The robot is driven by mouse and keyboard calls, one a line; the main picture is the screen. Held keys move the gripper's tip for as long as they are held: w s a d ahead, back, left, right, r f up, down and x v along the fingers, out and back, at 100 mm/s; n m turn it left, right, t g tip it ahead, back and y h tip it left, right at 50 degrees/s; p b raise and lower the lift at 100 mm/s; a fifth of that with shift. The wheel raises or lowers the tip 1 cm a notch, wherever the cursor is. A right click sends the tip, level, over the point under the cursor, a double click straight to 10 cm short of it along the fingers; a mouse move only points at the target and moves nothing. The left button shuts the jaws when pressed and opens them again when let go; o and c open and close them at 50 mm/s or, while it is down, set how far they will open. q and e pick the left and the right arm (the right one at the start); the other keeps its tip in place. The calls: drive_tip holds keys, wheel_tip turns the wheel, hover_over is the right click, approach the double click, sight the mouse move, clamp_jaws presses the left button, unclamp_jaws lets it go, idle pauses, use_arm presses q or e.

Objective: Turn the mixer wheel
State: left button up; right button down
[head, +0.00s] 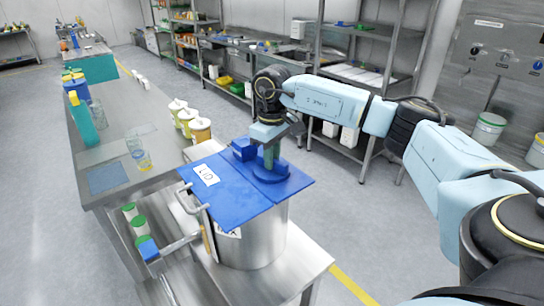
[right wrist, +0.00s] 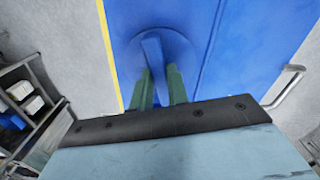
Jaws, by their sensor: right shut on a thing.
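The mixer wheel (head: 293,183) is a blue round disc lying on the blue lid of a steel vessel. In the right wrist view, the wheel (right wrist: 183,52) has a raised blue ridge across it. My right gripper (head: 270,157) reaches down from above, its green fingers shut on this ridge. In the right wrist view the fingers of my right gripper (right wrist: 158,74) stand on either side of the ridge. The gripper hides part of the wheel in the head view. My left gripper is not in view.
The blue lid (head: 235,190) carries a "LID" label and a small blue block (head: 243,149) beside the wheel. The steel vessel (head: 262,240) stands on a steel table (head: 305,258). A metal handle (head: 182,243) sticks out at its left. Tubs with yellow contents (head: 200,131) stand behind.

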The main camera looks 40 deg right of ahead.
drive_tip(key=c, duration=1.4)
unclamp_jaws()
drive_tip(key=shift+o, duration=0.2)
drive_tip(key=shift+r, duration=0.1)
wheel_tip(320, 180, up, 13)
drive_tip(key=shift+r, duration=0.15)
